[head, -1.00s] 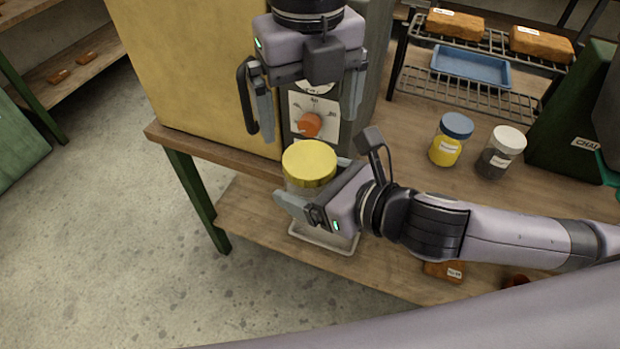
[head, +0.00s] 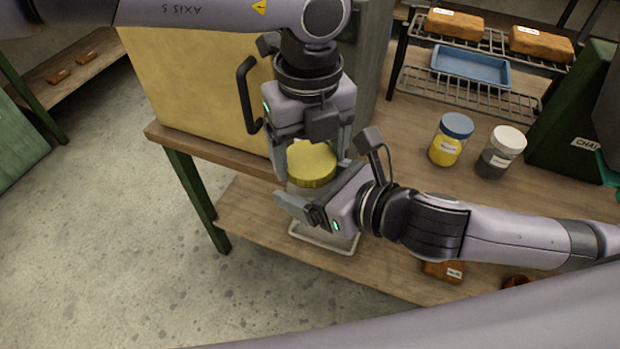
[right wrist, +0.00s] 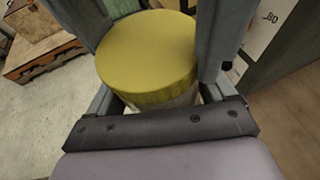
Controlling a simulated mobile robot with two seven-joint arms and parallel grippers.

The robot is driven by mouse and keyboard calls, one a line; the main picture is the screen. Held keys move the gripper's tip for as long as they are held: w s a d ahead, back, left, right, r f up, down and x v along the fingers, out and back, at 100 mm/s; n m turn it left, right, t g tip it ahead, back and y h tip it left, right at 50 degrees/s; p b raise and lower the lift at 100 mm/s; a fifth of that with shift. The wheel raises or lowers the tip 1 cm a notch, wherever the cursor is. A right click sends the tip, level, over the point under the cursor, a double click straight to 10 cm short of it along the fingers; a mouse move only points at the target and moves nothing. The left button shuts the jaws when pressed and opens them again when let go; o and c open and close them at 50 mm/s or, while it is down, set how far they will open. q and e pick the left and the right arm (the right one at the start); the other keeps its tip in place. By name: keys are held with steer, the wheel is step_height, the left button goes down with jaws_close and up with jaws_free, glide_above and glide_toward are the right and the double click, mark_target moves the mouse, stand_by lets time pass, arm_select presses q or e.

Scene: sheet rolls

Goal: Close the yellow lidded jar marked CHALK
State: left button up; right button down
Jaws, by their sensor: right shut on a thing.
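The jar's yellow lid (head: 312,165) sits level on top of the clear jar (head: 299,191), above the front edge of the bench. I cannot tell whether the lid is tightened, and no CHALK marking shows on the jar. My right gripper (head: 307,203) is shut on the jar body from the right. My left gripper (head: 312,158) points down from above, its open fingers on either side of the lid. In the right wrist view, the lid (right wrist: 147,52) fills the middle, with the left gripper's fingers standing beside it.
A blue-lidded jar (head: 451,139) and a white-lidded jar (head: 500,152) stand to the right. A wire rack (head: 470,97) holds a blue tray (head: 471,66) behind them. A yellow-doored oven (head: 195,85) stands at left, its black handle (head: 246,95) near my left gripper.

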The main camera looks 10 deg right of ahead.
arm_select(q)
steer(key=shift+c, duration=1.1)
steer(key=shift+m, duration=1.7)
steer(key=o, duration=1)
steer(key=shift+o, duration=0.7)
steer(key=shift+d, duration=0.1)
